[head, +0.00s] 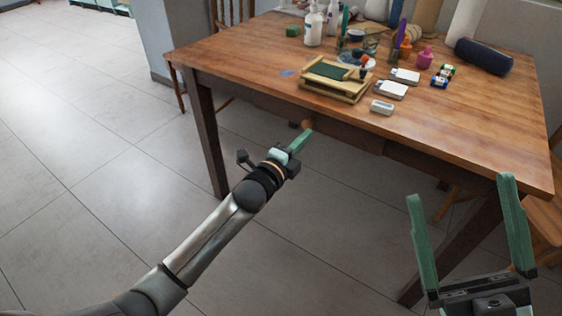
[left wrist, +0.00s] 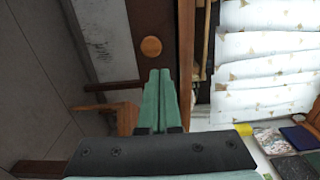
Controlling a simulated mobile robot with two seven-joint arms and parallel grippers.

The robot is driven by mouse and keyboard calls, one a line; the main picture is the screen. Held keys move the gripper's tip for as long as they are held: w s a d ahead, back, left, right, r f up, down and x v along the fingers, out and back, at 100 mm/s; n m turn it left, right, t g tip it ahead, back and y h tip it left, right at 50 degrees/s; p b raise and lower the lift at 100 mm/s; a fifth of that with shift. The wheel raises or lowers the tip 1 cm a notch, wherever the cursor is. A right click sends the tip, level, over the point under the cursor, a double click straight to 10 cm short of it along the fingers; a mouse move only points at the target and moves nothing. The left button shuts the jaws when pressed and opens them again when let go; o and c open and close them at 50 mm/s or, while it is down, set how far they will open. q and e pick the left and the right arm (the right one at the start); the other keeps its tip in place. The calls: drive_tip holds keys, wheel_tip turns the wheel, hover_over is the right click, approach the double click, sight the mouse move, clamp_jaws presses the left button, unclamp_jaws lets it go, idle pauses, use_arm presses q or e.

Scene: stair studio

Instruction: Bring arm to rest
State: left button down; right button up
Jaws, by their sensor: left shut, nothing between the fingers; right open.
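My left arm reaches in from the left in the head view. Its gripper (head: 301,141) is shut and empty, in front of the wooden table's near side and below its top. In the left wrist view the green fingers (left wrist: 159,72) lie together with nothing between them. A round orange-brown knob (left wrist: 151,46) shows just beyond the fingertips. I cannot tell whether they touch it. My right gripper (head: 462,188) is open and empty at the lower right of the head view, in front of the table. Its two green fingers stand wide apart.
The wooden table (head: 480,130) holds a wooden frame with a green panel (head: 334,72), white boxes (head: 390,90), a white eraser-like block (head: 381,107), bottles (head: 313,26) and a dark roll (head: 483,56). A chair (head: 545,210) stands at right. The tiled floor at left is clear.

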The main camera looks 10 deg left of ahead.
use_arm(q)
drive_tip(key=p+v, duration=0.2)
drive_tip(key=v, duration=0.6)
drive_tip(key=s+a+r+n+t+h+p, duration=0.2)
drive_tip(key=s+r+n+t+h, duration=0.5)
drive_tip(key=s+r, duration=1.65)
drive_tip(key=w+a+f+n+g+y+p, duration=0.2)
drive_tip(key=w+f+n+g+y+p, duration=0.65)
drive_tip(key=p, duration=0.55)
use_arm(e)
drive_tip(key=w+d+f+m+g+h, duration=0.3)
drive_tip(key=w+f+m+g+h, duration=0.2)
drive_tip(key=w+f+m+h, duration=0.45)
use_arm(q)
drive_tip(key=s+a+f+n+g+y+p, duration=0.1)
drive_tip(key=s+f+n+g+p, duration=0.3)
drive_tip(key=s+f+p, duration=0.6)
wheel_tip(320, 180, down, 2)
drive_tip(key=shift+s+a+f+g+y, duration=0.1)
drive_tip(key=shift+s+a+g+y, duration=0.15)
drive_tip(key=shift+s+g+y, duration=0.6)
use_arm(e)
drive_tip(key=s+d+f+m+g+h, duration=0.1)
drive_tip(key=s+f+g+h, duration=0.2)
drive_tip(key=s+f+g, duration=0.4)
drive_tip(key=s+f, duration=0.1)
drive_tip(key=s, duration=0.3)
drive_tip(key=shift+d+f+g, duration=0.2)
drive_tip(key=shift+f+g, duration=0.1)
drive_tip(key=shift+g, duration=0.1)
